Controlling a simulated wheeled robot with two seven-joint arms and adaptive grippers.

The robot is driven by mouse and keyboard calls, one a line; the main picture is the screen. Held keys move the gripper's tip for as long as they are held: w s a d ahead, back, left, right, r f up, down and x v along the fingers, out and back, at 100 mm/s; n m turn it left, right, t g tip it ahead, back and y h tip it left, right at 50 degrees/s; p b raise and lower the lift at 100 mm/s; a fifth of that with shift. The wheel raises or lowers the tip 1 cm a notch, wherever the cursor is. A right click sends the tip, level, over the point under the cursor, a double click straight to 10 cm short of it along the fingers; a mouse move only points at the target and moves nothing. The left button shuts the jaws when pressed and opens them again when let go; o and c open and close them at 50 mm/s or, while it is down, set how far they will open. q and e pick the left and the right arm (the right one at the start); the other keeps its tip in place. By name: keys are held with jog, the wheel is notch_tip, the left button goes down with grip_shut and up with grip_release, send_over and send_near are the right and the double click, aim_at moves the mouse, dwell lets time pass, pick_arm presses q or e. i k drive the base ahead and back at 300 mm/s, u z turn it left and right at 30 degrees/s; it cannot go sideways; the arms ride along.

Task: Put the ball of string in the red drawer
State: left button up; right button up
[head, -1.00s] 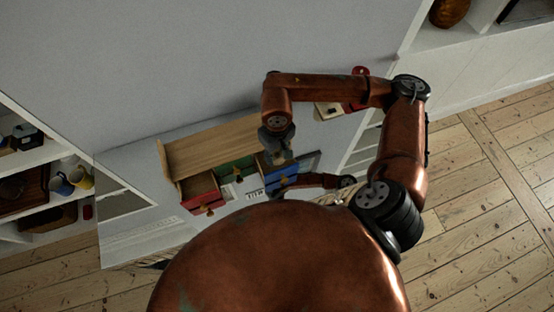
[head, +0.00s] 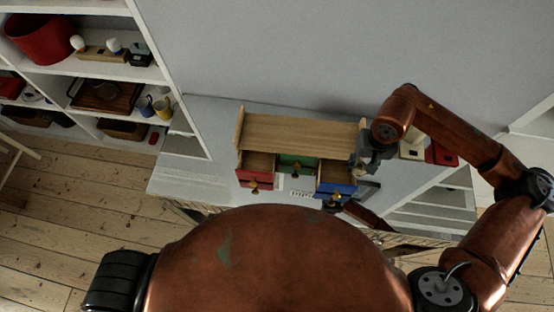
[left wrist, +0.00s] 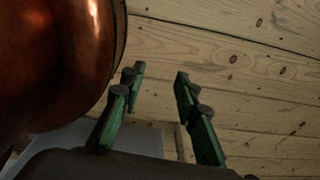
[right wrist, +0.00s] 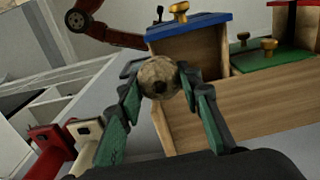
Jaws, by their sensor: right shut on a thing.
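The ball of string (right wrist: 157,78) is a round, tan ball between the fingers of my right gripper (right wrist: 160,95) in the right wrist view. In the head view that gripper (head: 368,160) is at the right end of the small wooden drawer unit (head: 300,133); the ball cannot be made out there. The red drawer (head: 255,183) is pulled out at the unit's left side, and its inside looks empty. Its red front also shows at the top right of the right wrist view (right wrist: 290,3). My left gripper (left wrist: 158,100) is open and empty above floorboards.
The blue drawer (head: 336,188) is also pulled out, close to my right gripper. Red and cream objects (head: 440,153) stand right of the unit. Shelves (head: 110,70) with mugs and a red pot stand at the left.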

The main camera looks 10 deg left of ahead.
aim_at(257, 169)
jog(key=z, duration=0.85)
jog(key=k, duration=1.6)
jog(key=u, duration=1.15)
jog(key=i, duration=1.5)
jog(key=u, duration=0.05)
